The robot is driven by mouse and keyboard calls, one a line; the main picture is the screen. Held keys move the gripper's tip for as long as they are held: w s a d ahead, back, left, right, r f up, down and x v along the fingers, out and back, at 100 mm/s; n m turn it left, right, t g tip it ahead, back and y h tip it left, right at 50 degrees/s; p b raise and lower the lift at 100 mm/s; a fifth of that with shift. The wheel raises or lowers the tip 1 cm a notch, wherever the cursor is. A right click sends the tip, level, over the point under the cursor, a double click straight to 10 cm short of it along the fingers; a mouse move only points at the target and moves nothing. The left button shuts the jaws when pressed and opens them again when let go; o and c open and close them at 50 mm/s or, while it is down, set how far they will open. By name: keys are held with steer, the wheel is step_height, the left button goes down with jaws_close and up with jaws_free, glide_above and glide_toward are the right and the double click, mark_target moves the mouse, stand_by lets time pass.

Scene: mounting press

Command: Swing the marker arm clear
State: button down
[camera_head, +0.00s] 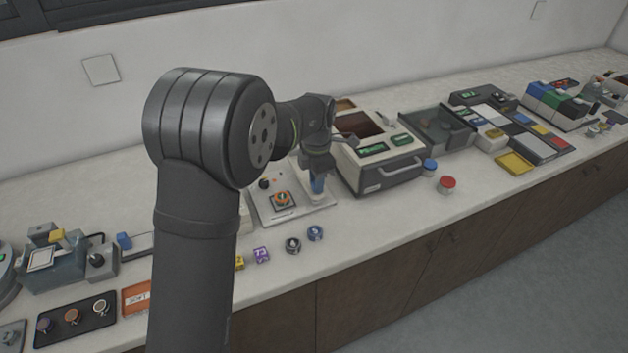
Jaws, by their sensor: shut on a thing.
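My gripper (318,178) points down over the right part of a light grey mounting press plate (290,216), left of the large beige machine. The fingertips are small and partly hidden in this view. The plate also bears an orange-framed square with a green centre (282,199) and a dark knob (265,183), both left of my gripper. The rest of the marker arm is not clear, as my own arm and wrist cover much of the area behind.
The beige machine (385,170) with a front handle stands close right of my gripper. Blue (430,166) and red-topped (446,184) jars stand near its right front.

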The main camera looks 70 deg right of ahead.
steer(key=shift+s+d+r, duration=0.1)
steer(key=c, duration=1.3)
jaws_free()
step_height(320, 180, up, 17)
steer(key=shift+r, duration=0.15)
step_height(320, 180, down, 18)
steer(key=shift+r, duration=0.25)
